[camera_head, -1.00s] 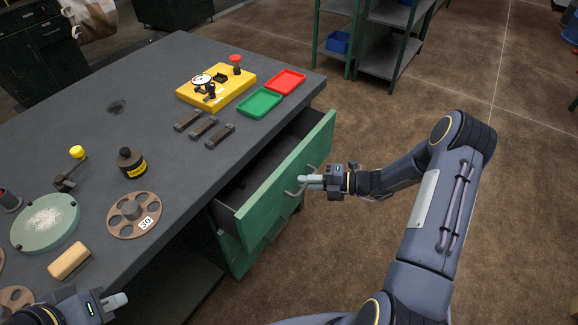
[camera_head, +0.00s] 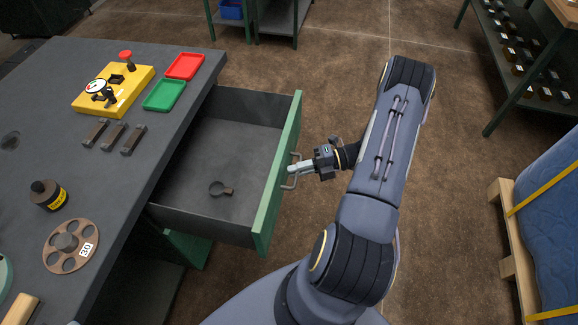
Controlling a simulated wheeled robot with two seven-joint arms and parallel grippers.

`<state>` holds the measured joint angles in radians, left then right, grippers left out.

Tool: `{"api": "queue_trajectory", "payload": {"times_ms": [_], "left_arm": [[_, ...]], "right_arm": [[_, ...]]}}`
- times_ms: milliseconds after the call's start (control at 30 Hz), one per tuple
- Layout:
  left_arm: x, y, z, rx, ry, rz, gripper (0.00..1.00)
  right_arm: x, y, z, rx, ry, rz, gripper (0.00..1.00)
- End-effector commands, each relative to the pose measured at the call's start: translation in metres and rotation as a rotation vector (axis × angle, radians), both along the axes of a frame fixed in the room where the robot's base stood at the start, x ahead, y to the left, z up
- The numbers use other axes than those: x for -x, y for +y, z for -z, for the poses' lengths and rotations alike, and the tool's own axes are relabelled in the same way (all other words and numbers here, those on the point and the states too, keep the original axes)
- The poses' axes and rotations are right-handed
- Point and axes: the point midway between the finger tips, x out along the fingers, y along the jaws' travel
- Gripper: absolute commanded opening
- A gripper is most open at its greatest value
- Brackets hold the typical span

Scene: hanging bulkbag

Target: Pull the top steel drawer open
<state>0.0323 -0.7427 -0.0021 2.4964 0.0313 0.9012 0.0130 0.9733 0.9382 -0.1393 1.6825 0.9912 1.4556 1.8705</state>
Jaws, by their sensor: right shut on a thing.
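The top steel drawer (camera_head: 207,160) stands well out from under the right side of the workbench, with its grey inside showing. Its green front (camera_head: 279,176) faces right and carries a metal bar handle (camera_head: 291,180). My right gripper (camera_head: 292,169) is shut on this handle from the right. A dark ring-ended metal part (camera_head: 220,189) lies on the drawer floor. My left gripper is out of view.
The grey workbench top (camera_head: 60,145) holds a yellow fixture (camera_head: 113,90), red and green trays, dark blocks and a round plate marked 30. Open floor (camera_head: 440,200) lies right of my arm. A blue wrapped load (camera_head: 550,210) on a pallet stands far right.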

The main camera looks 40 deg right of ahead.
Motion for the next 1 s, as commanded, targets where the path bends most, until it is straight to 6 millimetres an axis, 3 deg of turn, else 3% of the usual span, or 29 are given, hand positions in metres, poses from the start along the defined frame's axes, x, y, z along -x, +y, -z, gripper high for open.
{"api": "queue_trajectory", "payload": {"times_ms": [367,400,467,767,1000], "left_arm": [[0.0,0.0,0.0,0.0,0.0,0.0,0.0],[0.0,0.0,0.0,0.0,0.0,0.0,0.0],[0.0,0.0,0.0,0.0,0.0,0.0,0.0],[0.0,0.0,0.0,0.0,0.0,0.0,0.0],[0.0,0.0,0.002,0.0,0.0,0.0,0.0]], "right_arm": [[0.002,-0.001,0.001,0.001,0.002,-0.002,0.0],[0.002,-0.001,0.001,0.001,0.002,-0.002,0.12],[0.002,-0.001,0.0,0.001,0.002,-0.002,0.19],[0.002,-0.003,0.0,0.002,0.001,0.0,0.19],[0.018,-0.032,-0.005,0.004,0.001,0.002,0.19]]}}
